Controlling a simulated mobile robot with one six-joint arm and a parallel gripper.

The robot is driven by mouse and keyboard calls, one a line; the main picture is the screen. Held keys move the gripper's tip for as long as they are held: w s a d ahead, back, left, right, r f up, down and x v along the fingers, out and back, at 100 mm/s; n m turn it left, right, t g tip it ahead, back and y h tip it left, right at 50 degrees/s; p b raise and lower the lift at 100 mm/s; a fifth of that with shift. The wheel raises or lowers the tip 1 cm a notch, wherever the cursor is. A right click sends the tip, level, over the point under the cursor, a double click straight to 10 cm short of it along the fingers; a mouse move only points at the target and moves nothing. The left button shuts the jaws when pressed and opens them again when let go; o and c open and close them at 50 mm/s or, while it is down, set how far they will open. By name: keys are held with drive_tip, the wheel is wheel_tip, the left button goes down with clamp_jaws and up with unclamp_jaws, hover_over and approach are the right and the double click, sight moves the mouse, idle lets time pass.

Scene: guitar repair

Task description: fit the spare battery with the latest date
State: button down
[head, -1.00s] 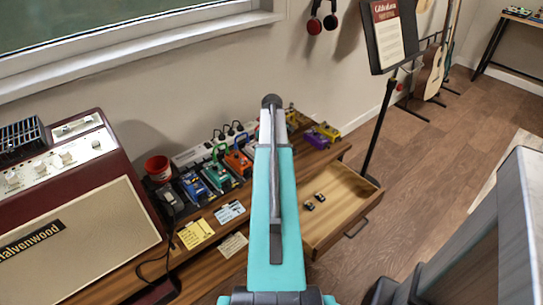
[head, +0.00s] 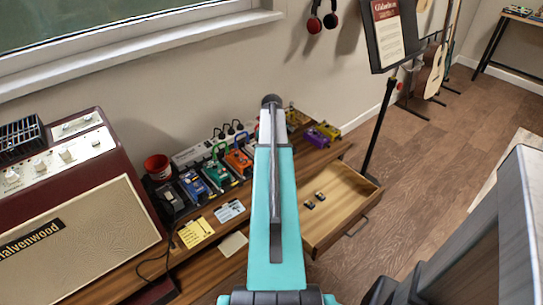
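Two small dark batteries (head: 314,201) lie close together in the open wooden drawer (head: 347,203); their dates are too small to read. The drawer is pulled out at the right front of the low wooden bench. Several effect pedals stand in a row on the bench, among them a blue one (head: 194,187), a teal one (head: 218,176) and an orange one (head: 239,162). My turquoise arm rises through the middle and covers part of the bench. My gripper's fingers cannot be made out at the arm's far end.
A yellow note (head: 195,232), a pale card (head: 229,211) and a blank paper (head: 233,244) lie near the bench front. A red amplifier (head: 75,215) stands left, with a red cup (head: 158,167) beside it. A music stand (head: 379,110) stands behind the drawer.

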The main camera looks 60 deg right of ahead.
drive_tip(key=shift+f, duration=0.1)
drive_tip(key=c, duration=1.1)
unclamp_jaws()
drive_tip(key=shift+r+p, duration=2.75)
drive_tip(key=shift+r, duration=1.3)
drive_tip(key=shift+r, duration=0.1)
